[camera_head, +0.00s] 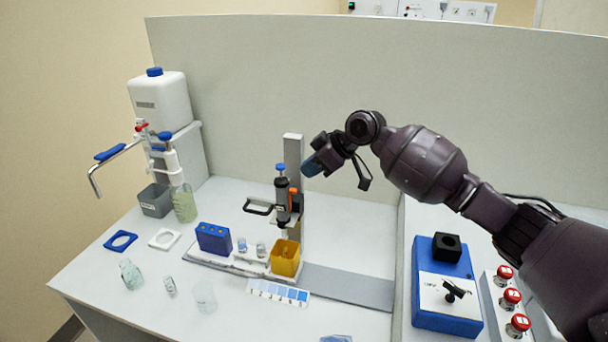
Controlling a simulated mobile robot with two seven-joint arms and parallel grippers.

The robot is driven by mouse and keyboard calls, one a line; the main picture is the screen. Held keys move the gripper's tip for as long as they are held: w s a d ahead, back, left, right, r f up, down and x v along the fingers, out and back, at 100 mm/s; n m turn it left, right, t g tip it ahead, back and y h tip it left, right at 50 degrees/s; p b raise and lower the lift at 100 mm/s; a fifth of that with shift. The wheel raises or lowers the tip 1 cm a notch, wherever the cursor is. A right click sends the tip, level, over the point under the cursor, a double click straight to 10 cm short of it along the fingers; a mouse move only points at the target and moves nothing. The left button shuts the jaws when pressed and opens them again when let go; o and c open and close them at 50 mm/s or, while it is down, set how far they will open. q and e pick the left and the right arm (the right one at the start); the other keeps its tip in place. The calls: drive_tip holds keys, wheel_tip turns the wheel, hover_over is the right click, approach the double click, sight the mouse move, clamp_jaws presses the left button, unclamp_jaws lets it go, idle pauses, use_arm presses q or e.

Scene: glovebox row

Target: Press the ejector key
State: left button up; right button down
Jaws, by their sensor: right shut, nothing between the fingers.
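A dark pipette-like tool (282,202) stands upright on a grey column (293,152). It has a blue knob (281,167) on top and an orange key (293,199) on its right side. The orange key looks like the ejector key, but no label is readable. My right gripper (311,167) is shut and empty, with bluish fingertips. It appears above and to the right of the tool, apart from the orange key; the exact depth gap is hard to tell. My left gripper is not in view.
A yellow cup (285,257) and a blue block (214,239) stand below the tool, with small vials between them. A blue device (445,290) and several red buttons (512,296) are at right. A white canister (160,102) and loose glassware are at left.

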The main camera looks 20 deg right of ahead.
drive_tip(key=v, duration=0.6)
drive_tip(key=shift+s+r+b, duration=0.15)
drive_tip(key=shift+r+b, duration=0.1)
drive_tip(key=shift+b, duration=0.05)
drive_tip(key=shift+d, duration=0.15)
drive_tip(key=shift+s+f, duration=0.1)
